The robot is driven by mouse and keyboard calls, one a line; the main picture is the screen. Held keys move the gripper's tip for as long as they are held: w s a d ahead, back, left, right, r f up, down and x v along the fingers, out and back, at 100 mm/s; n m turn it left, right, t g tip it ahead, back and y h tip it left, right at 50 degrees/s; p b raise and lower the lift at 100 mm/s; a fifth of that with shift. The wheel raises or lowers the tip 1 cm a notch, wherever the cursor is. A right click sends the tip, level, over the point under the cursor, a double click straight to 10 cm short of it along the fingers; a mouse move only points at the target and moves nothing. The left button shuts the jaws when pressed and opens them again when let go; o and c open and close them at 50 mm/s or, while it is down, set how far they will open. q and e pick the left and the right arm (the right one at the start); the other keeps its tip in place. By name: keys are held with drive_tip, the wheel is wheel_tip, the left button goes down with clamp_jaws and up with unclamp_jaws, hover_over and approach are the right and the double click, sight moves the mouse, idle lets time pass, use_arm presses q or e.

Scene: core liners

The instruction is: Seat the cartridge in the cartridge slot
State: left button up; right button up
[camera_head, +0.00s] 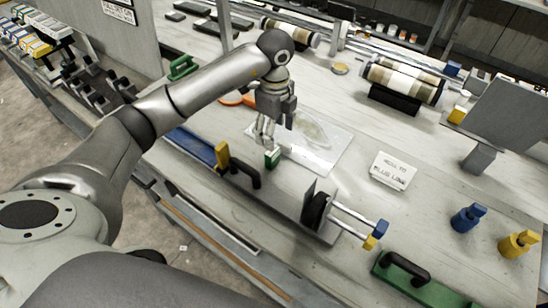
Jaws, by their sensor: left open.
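My left gripper (268,140) points down over the bench, its fingers open, just above a small green block (272,159). The fingertips are close to the block's top; I cannot tell whether they touch it. The block sits at the near edge of a clear sheet, behind a grey fixture (285,205) with a yellow upright (222,155), a black handle (246,174) and a black disc (318,210). I cannot tell for sure which part is the cartridge or its slot. My right gripper is not in view.
A banded core cylinder (408,82) rests on a black cradle at the back right. A green piece with a black handle (405,274) lies at the front edge.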

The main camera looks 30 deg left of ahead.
sight(272, 154)
use_arm(q)
wheel_tip(272, 154, down, 5)
drive_tip(key=shift+r+p, duration=0.1)
drive_tip(key=shift+p, duration=0.45)
drive_tip(key=shift+a+f+p, duration=0.15)
drive_tip(key=shift+f+p, duration=0.25)
drive_tip(key=shift+f, duration=0.2)
drive_tip(key=f, duration=0.1)
drive_tip(key=f+p, duration=0.1)
drive_tip(key=f, duration=0.1)
drive_tip(key=shift+a+f, duration=0.25)
drive_tip(key=shift+f, duration=0.5)
drive_tip(key=shift+w, duration=0.1)
drive_tip(key=c, duration=1.2)
drive_tip(key=shift+r, duration=0.15)
